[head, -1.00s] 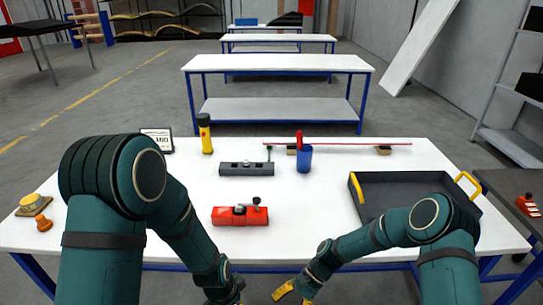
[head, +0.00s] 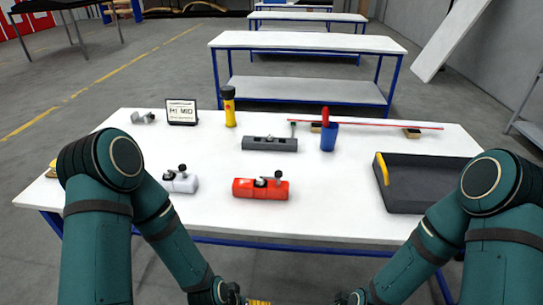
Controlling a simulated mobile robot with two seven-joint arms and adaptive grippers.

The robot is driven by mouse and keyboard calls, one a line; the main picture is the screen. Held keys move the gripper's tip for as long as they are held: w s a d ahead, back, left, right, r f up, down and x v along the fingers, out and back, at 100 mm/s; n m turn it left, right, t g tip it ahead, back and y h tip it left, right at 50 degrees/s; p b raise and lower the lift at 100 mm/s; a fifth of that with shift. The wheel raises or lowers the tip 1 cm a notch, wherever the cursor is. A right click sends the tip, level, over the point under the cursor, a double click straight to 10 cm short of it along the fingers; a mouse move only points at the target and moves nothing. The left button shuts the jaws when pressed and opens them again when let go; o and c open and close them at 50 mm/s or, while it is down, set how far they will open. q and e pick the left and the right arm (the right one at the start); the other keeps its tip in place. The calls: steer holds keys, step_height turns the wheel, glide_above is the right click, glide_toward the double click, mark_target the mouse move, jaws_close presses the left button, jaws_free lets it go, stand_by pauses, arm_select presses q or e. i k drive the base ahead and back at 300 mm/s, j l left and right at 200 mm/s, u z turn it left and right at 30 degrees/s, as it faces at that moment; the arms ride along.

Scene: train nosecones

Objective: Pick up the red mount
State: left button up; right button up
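The red mount (head: 247,189) is a red block with a black knob and metal fitting on top. It lies near the front middle of the white table. My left gripper (head: 258,302) shows only as a bit of yellow at the bottom edge, in front of the table and apart from the mount; its fingers are mostly cut off. My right arm reaches down at the lower right, and its gripper is below the picture. Nothing touches the red mount.
A white mount (head: 182,185) lies left of the red one, a grey mount (head: 270,145) behind it. A black tray (head: 408,205) stands at right. A blue cup (head: 329,140), yellow flashlight (head: 230,112), sign (head: 181,112) and red rod (head: 375,124) stand or lie farther back.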

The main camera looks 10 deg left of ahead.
mark_target(242, 188)
steer(key=i+j, duration=0.1)
steer(key=j, duration=0.3)
steer(key=i+j, duration=0.15)
steer(key=j, duration=0.3)
steer(key=i+j, duration=0.1)
steer(key=j, duration=0.3)
steer(key=i+j, duration=0.1)
steer(key=j, duration=0.35)
steer(key=j+z, duration=0.1)
steer(key=z, duration=0.3)
steer(key=j+z, duration=0.1)
steer(key=z, duration=0.3)
steer(key=j+z, duration=0.1)
steer(key=z, duration=0.3)
